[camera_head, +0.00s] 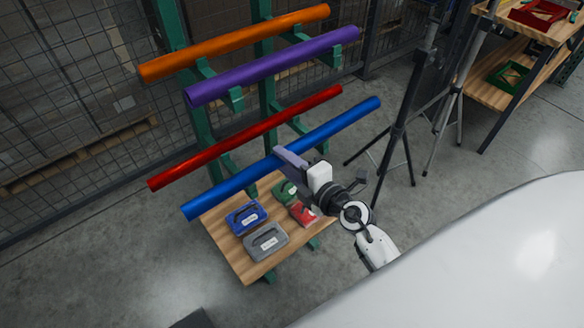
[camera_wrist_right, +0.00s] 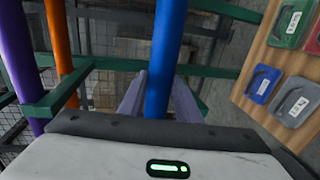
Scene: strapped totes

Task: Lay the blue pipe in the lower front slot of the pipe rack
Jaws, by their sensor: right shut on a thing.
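The blue pipe (camera_head: 235,182) lies at the lower front of the green pipe rack (camera_head: 268,98) in the head view, roughly parallel to the red pipe. My right gripper (camera_head: 284,155) is shut on the blue pipe near its middle. In the right wrist view the blue pipe (camera_wrist_right: 166,50) runs between the two fingers of the right gripper (camera_wrist_right: 158,95). Whether the pipe rests on the lower arms or is just above them I cannot tell. My left gripper is not in view.
A red pipe (camera_head: 245,137) lies behind the blue one. Orange (camera_head: 235,42) and purple (camera_head: 270,66) pipes lie on the upper arms. A wooden board (camera_head: 222,238) below holds several cases. Tripod legs (camera_head: 402,125) stand to the right. A mesh fence (camera_head: 75,110) is behind.

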